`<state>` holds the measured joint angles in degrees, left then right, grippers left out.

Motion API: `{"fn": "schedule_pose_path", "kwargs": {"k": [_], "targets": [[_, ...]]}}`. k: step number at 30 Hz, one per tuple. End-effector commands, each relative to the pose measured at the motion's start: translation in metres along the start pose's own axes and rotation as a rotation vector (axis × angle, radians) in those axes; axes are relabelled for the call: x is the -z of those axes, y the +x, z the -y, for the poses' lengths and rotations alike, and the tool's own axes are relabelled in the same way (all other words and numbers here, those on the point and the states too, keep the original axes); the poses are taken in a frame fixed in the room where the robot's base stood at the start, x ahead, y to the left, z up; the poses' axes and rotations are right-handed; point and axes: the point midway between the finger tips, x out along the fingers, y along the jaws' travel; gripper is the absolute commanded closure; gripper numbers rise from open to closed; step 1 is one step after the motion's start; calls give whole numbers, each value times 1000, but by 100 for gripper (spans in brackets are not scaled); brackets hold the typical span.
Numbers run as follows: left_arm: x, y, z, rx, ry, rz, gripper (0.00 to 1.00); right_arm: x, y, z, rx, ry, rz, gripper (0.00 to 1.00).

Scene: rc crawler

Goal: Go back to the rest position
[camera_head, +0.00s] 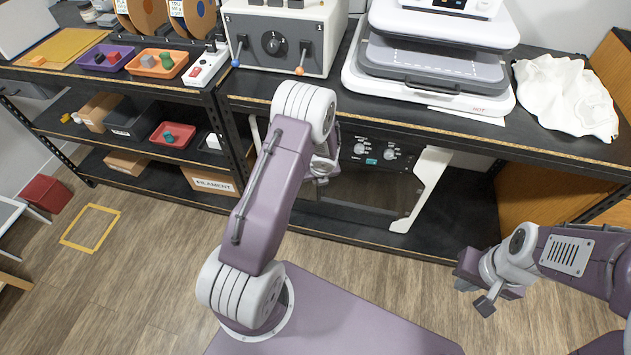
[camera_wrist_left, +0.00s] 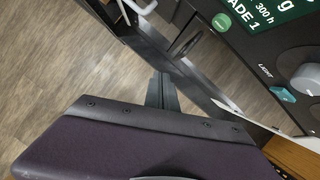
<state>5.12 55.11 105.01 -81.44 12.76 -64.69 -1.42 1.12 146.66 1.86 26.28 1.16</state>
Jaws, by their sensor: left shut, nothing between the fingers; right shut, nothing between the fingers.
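My left arm rises in the middle of the head view, and its wrist is mostly hidden behind the arm's own light joint. In the left wrist view my left gripper (camera_wrist_left: 163,92) is shut and empty, beside the front of a dark machine with a green label and a handle. My right gripper (camera_head: 477,288) is at the lower right of the head view, low over the wood floor and clear of the shelving. It is shut with nothing in it.
A black workbench (camera_head: 560,153) runs across the back, bearing a control box (camera_head: 283,38), a heat press (camera_head: 430,62) and a white cloth (camera_head: 566,95). A dark machine (camera_head: 375,185) stands below it, near my left wrist. Open floor (camera_head: 130,270) lies at left, with a yellow taped square.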

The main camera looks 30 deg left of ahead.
Motion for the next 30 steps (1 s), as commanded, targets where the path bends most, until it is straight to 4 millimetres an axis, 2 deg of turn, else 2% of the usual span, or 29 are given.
{"fn": "schedule_pose_path", "kwargs": {"k": [1, 3, 6, 17, 20, 23, 24, 26, 27, 28, 29, 30], "targets": [[-2, -13, -2, 1, 1, 1, 100, 1, -5, 0, 0, 0, 0, 100], [-2, -24, -3, 0, 1, 1, 100, 1, -8, 0, 0, 0, 0, 100], [-2, -33, -5, -1, 0, 0, 100, 1, -10, 0, 0, 0, 0, 100], [-1, -36, -6, -1, 0, 0, 100, 1, -9, 0, 0, 0, 0, 100], [-8, -48, -2, 9, 3, 10, 100, 2, -18, 0, 0, 0, 0, 100], [-37, -90, 15, 56, -1, 70, 100, 3, -32, 1, 0, 0, 0, 100], [-50, -118, 22, 81, -13, 98, 100, 4, -41, 1, 0, 0, 0, 100], [-62, -170, 24, 114, -101, 122, 100, 6, -57, 1, 0, 0, 0, 100], [-63, -203, 20, 128, -219, 120, 100, 7, -66, 1, 0, 0, 0, 100], [-59, -226, 15, 136, -340, 108, 100, 8, -72, 1, 0, 0, 0, 100], [-53, -247, 8, 139, -482, 90, 100, 8, -78, 2, 0, 0, 0, 100], [-40, -272, -3, 137, -701, 53, 100, 9, -86, 2, 0, 0, 0, 100]]}}
